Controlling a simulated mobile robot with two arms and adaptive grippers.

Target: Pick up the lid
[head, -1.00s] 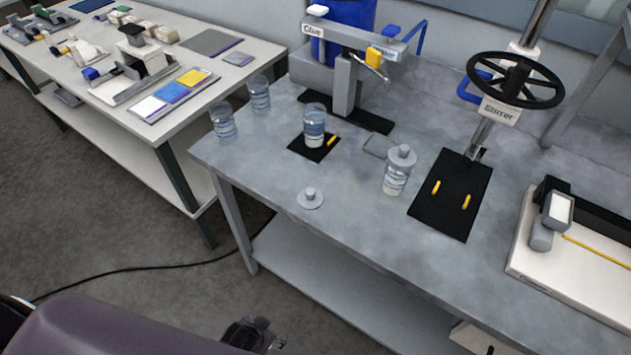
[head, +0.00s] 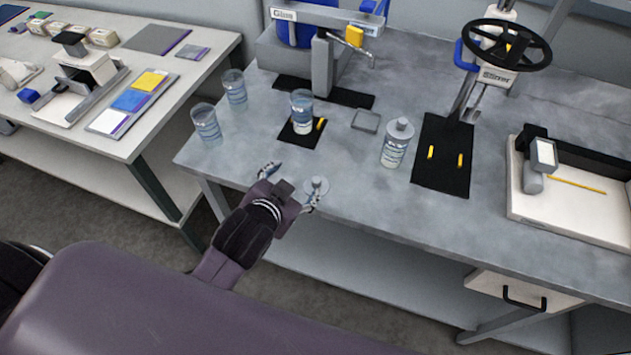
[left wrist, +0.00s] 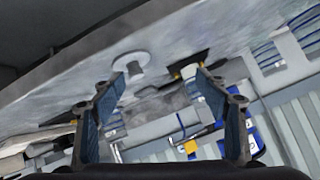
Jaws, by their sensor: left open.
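The lid (head: 316,187) is a small grey disc with a round knob, lying near the front edge of the grey table (head: 350,215). In the left wrist view the lid (left wrist: 130,64) shows beyond the fingertips, a little left of the middle between them. My left gripper (head: 291,186) is open and empty at the table's front edge. Its right finger is close beside the lid in the head view; I cannot tell whether it touches. The left wrist view shows both fingers (left wrist: 158,82) spread wide with nothing between them. My right gripper is not in view.
A lidded bottle (head: 396,144) stands right of the lid. An open cup (head: 302,112) stands on a black pad, with two more cups (head: 206,124) at the left edge. The glue stand (head: 322,70) and stirrer (head: 490,70) are behind. Bare tabletop lies around the lid.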

